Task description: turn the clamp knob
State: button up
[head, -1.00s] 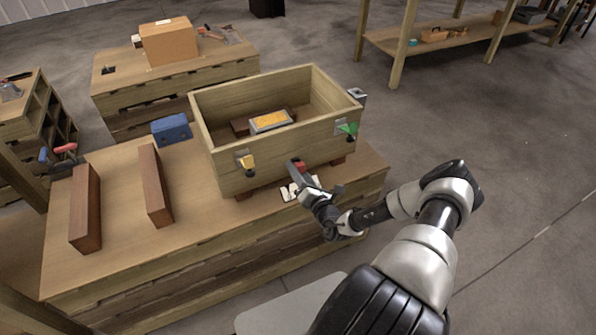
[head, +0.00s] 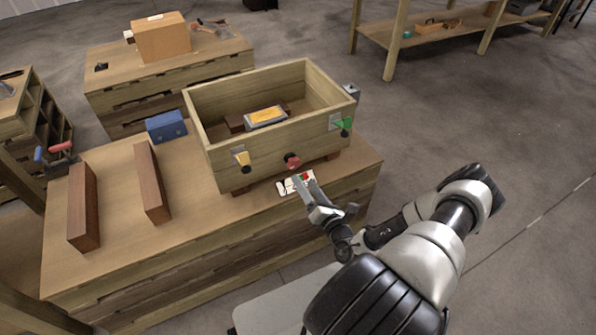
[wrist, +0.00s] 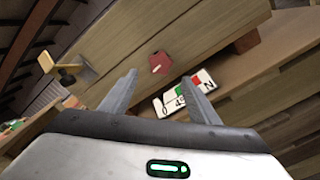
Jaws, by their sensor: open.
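A red knob (head: 292,161) sits on the front wall of the wooden box (head: 222,174), between a yellow piece and a green piece. It also shows in the wrist view (wrist: 161,62), with a pale mark on its face. I take this red knob to be the clamp knob. My gripper (head: 305,180) is just in front of the box and a little below the knob. In the wrist view the two fingers (wrist: 158,88) are spread apart with nothing between them, and the knob lies beyond their tips. My gripper does not touch the knob.
The yellow piece (head: 242,159) and green piece (head: 345,124) stick out from the box front. A white card with red and green marks (wrist: 186,95) lies on the bench below the knob. Two brown wooden bars (head: 151,183) and a blue block (head: 166,126) are to the left.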

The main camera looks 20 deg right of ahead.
jog(key=s, duration=0.8)
jog(key=shift+d, duration=0.15)
jog(key=shift+w, duration=0.1)
dwell(0.5)
